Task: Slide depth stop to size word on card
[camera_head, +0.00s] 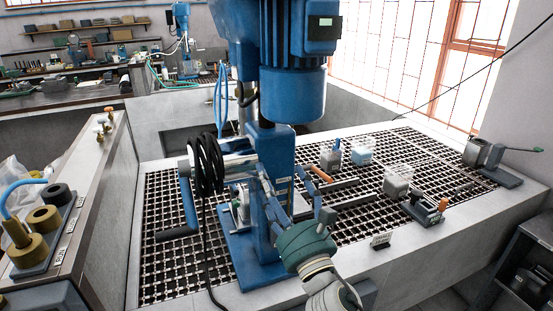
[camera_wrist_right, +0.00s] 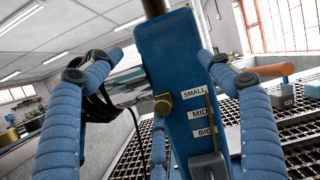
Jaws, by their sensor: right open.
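The blue machine column (camera_head: 270,165) stands upright on the grated bench. The right wrist view shows the column face (camera_wrist_right: 175,60) with labels SMALL (camera_wrist_right: 194,92), MID (camera_wrist_right: 200,113) and BIG (camera_wrist_right: 205,132) from top to bottom. A brass knob (camera_wrist_right: 163,105) sits left of the labels. A grey block (camera_wrist_right: 209,166) is below BIG, under a thin vertical rod; I cannot tell surely whether it is the depth stop. My right gripper (camera_head: 291,180) is open, its fingers on either side of the column, holding nothing.
A blue crank handle (camera_head: 178,232) and a black cable coil (camera_head: 206,160) are left of the column. An orange-ended handle (camera_head: 321,173) sticks out to its right. Clear containers (camera_head: 398,181) and a small clamp device (camera_head: 424,207) stand farther right on the grating.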

